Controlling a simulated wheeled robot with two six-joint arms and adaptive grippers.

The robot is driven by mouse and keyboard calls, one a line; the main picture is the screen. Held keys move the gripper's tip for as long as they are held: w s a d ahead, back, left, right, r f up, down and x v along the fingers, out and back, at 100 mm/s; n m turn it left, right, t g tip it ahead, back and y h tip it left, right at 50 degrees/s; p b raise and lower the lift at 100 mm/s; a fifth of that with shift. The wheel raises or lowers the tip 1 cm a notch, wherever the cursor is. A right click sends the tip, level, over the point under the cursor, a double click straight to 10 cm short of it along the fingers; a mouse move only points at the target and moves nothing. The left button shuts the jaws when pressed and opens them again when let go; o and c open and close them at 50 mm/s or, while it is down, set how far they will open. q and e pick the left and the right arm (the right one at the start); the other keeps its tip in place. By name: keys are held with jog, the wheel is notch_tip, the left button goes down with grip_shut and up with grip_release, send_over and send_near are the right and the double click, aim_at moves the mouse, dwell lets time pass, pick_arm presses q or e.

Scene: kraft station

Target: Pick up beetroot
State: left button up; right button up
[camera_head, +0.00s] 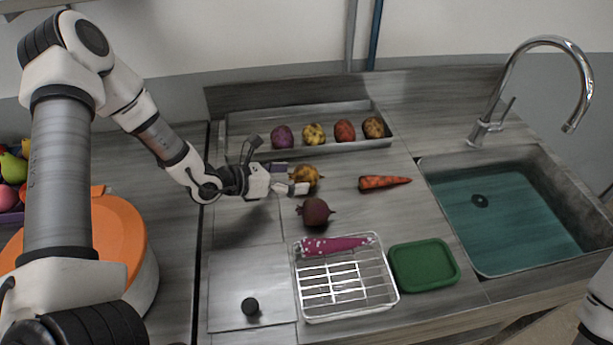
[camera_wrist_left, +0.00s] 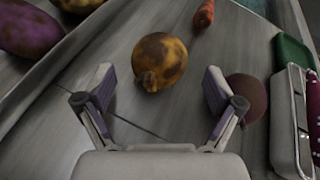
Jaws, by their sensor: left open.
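My right gripper is not in view.
A white wire rack (camera_head: 347,316) holding a pink item stands in front of the beetroot, beside a green lid (camera_head: 424,266). A carrot (camera_head: 384,182) lies to the right. A tray (camera_head: 247,152) of several roots is behind. The sink (camera_head: 520,215) is at right.

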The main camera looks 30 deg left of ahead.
aim_at(296, 177)
pick_arm(q)
jog(key=x, duration=0.3)
jog(key=shift+w+d+f, duration=0.15)
jog(key=shift+w+d, duration=0.05)
jog(key=shift+w, duration=0.1)
jog(key=shift+s+a, duration=0.1)
jog(key=c, duration=1.3)
notch_tip(296, 177, up, 10)
jog(key=shift+r+b, duration=0.1)
jog(key=shift+b, duration=0.2)
